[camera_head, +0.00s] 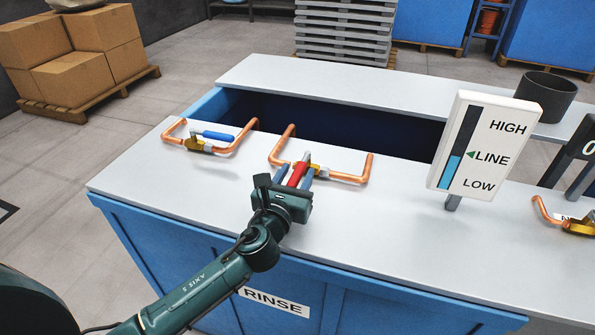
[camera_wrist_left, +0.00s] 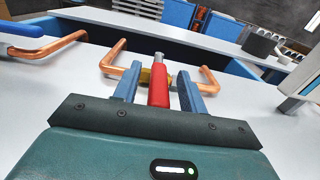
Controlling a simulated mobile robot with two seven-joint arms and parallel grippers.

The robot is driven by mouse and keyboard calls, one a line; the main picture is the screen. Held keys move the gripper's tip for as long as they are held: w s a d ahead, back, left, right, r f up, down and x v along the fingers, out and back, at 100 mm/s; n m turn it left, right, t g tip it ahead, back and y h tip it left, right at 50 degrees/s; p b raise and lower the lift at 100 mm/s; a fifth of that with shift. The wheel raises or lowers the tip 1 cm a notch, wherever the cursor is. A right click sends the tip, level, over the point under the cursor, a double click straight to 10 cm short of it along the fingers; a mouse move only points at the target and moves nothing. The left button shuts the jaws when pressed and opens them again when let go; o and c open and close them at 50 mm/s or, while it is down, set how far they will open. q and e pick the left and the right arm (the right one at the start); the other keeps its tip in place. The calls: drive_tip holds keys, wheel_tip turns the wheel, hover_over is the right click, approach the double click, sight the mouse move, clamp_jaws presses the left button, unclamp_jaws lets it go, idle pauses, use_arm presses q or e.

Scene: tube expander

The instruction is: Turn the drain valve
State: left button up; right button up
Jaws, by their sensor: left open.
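A valve with a red handle (camera_head: 298,175) sits on a copper pipe (camera_head: 345,178) on the light counter. A second valve with a blue handle (camera_head: 217,136) sits on a copper pipe to its left, with the handle lying along the pipe. No label shows which valve is the drain valve. My left gripper (camera_head: 296,173) is at the red handle. In the left wrist view its open fingers (camera_wrist_left: 158,90) stand on either side of the red handle (camera_wrist_left: 158,86), with gaps visible. The red handle points towards the gripper. My right gripper is not in view.
A level gauge (camera_head: 484,145) stands right of the valves; its blue column reaches about the LINE arrow. Behind the pipes is the open dark tank (camera_head: 350,125). A dark cylindrical pot (camera_head: 547,96) stands at the back right. Another valve (camera_head: 578,226) is at the right edge.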

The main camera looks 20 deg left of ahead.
use_arm(q)
drive_tip(key=shift+w, duration=0.75)
drive_tip(key=shift+c, duration=0.4)
clamp_jaws()
